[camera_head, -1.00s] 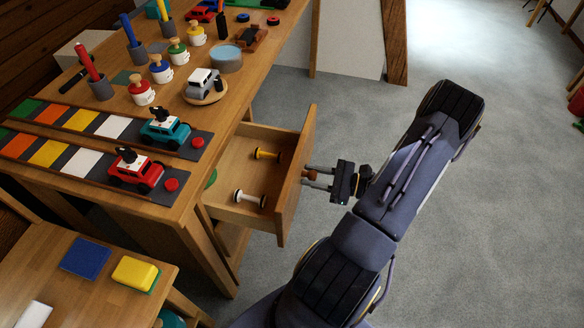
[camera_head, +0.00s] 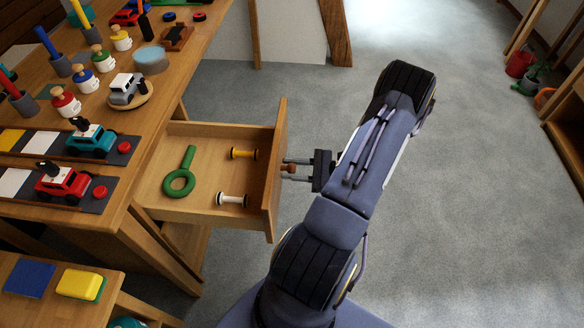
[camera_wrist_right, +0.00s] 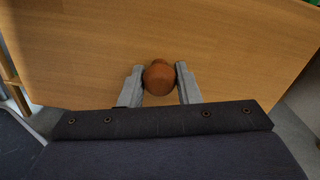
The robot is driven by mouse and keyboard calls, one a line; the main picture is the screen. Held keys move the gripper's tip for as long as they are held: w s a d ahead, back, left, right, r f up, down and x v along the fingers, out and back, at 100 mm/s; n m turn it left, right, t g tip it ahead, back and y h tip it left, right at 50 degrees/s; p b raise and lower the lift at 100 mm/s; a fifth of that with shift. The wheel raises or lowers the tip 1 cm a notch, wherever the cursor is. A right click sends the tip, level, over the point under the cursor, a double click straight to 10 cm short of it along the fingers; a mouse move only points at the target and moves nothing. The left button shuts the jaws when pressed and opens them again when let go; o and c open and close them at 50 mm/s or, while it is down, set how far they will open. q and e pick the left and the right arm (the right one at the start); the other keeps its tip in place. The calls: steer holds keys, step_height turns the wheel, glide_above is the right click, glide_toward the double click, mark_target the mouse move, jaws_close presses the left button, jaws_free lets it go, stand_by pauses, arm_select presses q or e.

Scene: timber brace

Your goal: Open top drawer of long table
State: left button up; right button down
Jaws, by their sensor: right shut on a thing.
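The top drawer (camera_head: 210,212) of the long table (camera_head: 180,70) stands well out from the table's side. Inside lie a green ring with a handle (camera_head: 180,180), a yellow-and-black spool (camera_head: 243,154) and a white-and-black spool (camera_head: 232,200). My right gripper (camera_head: 287,168) is at the outer face of the drawer front. In the right wrist view its two fingers are shut on the round brown knob (camera_wrist_right: 159,77), one on each side. The wooden drawer front (camera_wrist_right: 220,45) fills most of that view. My left gripper is not in view.
The tabletop holds toy cars such as a teal one (camera_head: 91,140) and a red one (camera_head: 62,182), plus cups with pegs. A small table (camera_head: 55,308) with a yellow block (camera_head: 80,284) is at the lower left.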

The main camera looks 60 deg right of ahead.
steer(key=c, duration=1.1)
jaws_free()
steer(key=shift+s, duration=0.1)
steer(key=v, duration=0.7)
steer(key=shift+s+d, duration=0.2)
steer(key=shift+s, duration=0.1)
